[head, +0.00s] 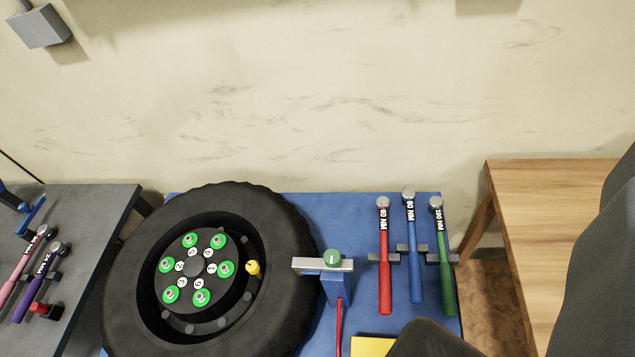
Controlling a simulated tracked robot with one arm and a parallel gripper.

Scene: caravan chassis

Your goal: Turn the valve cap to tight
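A black tyre (280,222) on a dark wheel lies on a blue board, seen from above at an angle. A small yellow piece (253,267), which looks like the valve cap, stands at the right inside edge of the rim. Its turn position is too small to tell. The hub (197,266) carries several green-ringed nuts and white number discs. My gripper's fingers are not in view. Dark parts that look like my arm show at the right edge and the bottom, clear of the yellow piece in the picture.
Red (385,270), blue (415,265) and green (444,270) torque wrenches hang further right. A grey table stands left, a wooden table (545,200) right, a wall behind.

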